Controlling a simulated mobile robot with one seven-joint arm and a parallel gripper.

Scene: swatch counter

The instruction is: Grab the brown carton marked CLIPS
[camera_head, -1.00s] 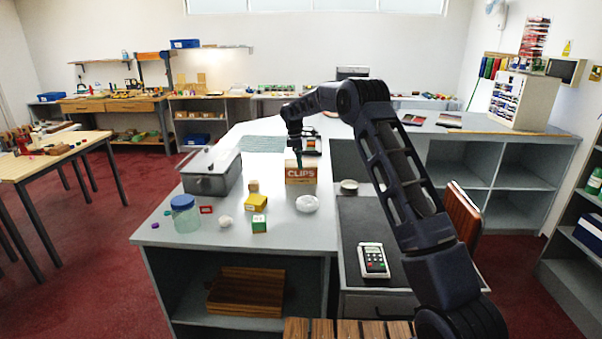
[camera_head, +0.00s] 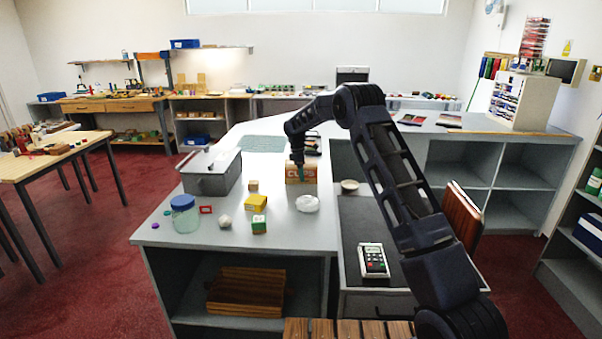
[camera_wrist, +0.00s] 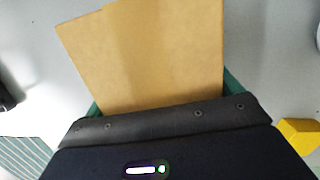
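The brown carton marked CLIPS (camera_head: 308,174) stands upright on the grey counter, with my gripper (camera_head: 299,164) pointing down at it. A teal finger crosses in front of its red label and hides part of the lettering. In the wrist view the carton's plain tan top (camera_wrist: 160,50) fills the space ahead of my gripper (camera_wrist: 163,97). One green fingertip shows at each side of the carton, so the fingers are apart and straddle it. I cannot tell whether they touch its sides.
A white ring-shaped item (camera_head: 307,204) sits close in front of the carton. A yellow box (camera_head: 255,203), a green-and-white cube (camera_head: 259,224) and a blue-lidded jar (camera_head: 185,214) stand to its left. A grey metal box (camera_head: 211,174) is further left. A small bowl (camera_head: 349,186) is right.

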